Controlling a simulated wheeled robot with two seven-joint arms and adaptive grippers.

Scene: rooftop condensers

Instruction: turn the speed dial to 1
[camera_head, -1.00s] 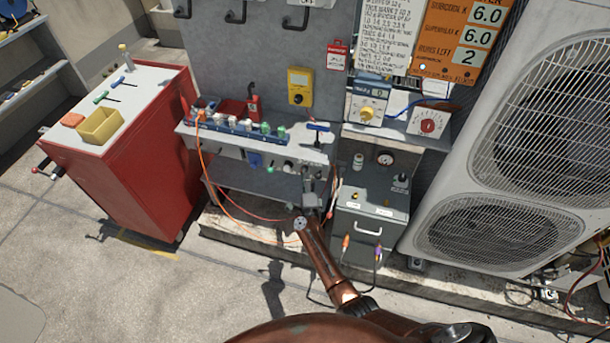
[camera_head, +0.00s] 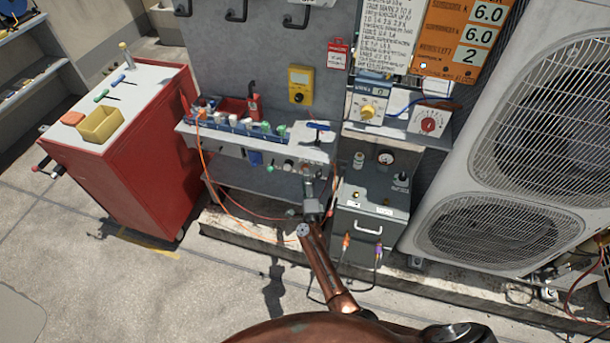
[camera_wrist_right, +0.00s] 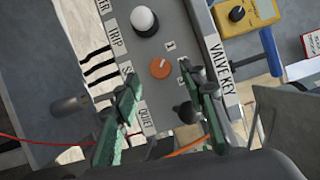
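An orange dial (camera_wrist_right: 160,68) sits on a grey panel in the right wrist view. A "1" is printed beside it, and the label starting with "S" is mostly covered by a finger. I cannot read the dial's setting. My right gripper (camera_wrist_right: 159,77) is open, with one green finger on each side of the dial's line in the picture. I cannot tell whether they touch it. In the head view the right gripper (camera_head: 310,180) is at the front of the grey shelf (camera_head: 230,143), and the dial cannot be made out. My left gripper is not in view.
A white knob (camera_wrist_right: 144,21) marked TRIP and a dark knob (camera_wrist_right: 187,112) near QUIET flank the dial. A blue-handled valve key (camera_head: 318,127) stands above. A grey gauge box (camera_head: 372,205) is right of my arm; a red cabinet (camera_head: 140,160) stands left.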

